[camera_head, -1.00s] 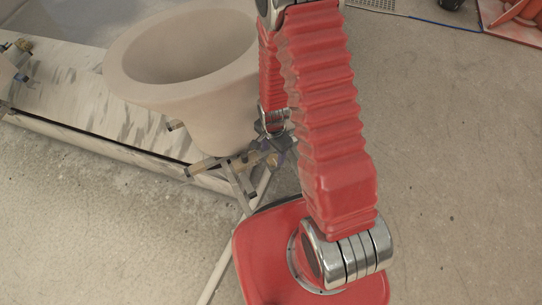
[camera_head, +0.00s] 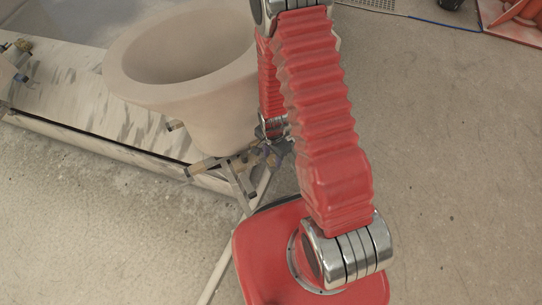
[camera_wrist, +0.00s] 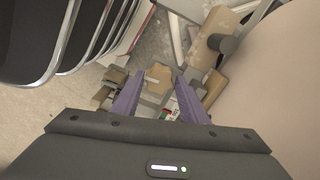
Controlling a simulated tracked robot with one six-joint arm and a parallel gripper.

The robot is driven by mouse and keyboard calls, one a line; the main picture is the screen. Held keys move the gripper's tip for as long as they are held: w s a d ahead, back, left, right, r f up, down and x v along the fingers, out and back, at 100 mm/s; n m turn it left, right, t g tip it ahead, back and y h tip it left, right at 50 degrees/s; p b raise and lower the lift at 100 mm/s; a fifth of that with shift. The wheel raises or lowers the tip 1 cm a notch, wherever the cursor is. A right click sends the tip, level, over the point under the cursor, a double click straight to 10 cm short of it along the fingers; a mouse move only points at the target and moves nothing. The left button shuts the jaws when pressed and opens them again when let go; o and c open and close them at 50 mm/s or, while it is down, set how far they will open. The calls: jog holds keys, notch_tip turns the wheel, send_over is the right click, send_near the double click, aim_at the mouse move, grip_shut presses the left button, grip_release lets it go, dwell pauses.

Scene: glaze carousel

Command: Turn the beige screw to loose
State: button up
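The beige screw (camera_wrist: 158,78) shows in the wrist view as a lobed knob on a grey-brown block, with a light bar or pointer on it. My gripper (camera_wrist: 160,88) has two purple fingers, one on each side of the screw with gaps visible, so it is open. Whether the fingertips are level with the knob is hard to tell. In the head view my gripper (camera_head: 272,155) is small and partly hidden beside the bracket under the large beige bowl (camera_head: 185,55). I cannot pick out the screw clearly there.
A red and green label (camera_wrist: 171,112) lies below the screw. The bowl's wall (camera_wrist: 280,85) is close on the right of the wrist view. Wood-coloured blocks and a metal frame (camera_head: 238,180) surround the spot. The concrete floor (camera_head: 450,140) at right is mostly clear.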

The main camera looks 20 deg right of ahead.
jog(key=c, duration=0.6)
jog(key=shift+a, duration=0.2)
jog(key=shift+w+d, duration=0.15)
jog(key=shift+d, duration=0.05)
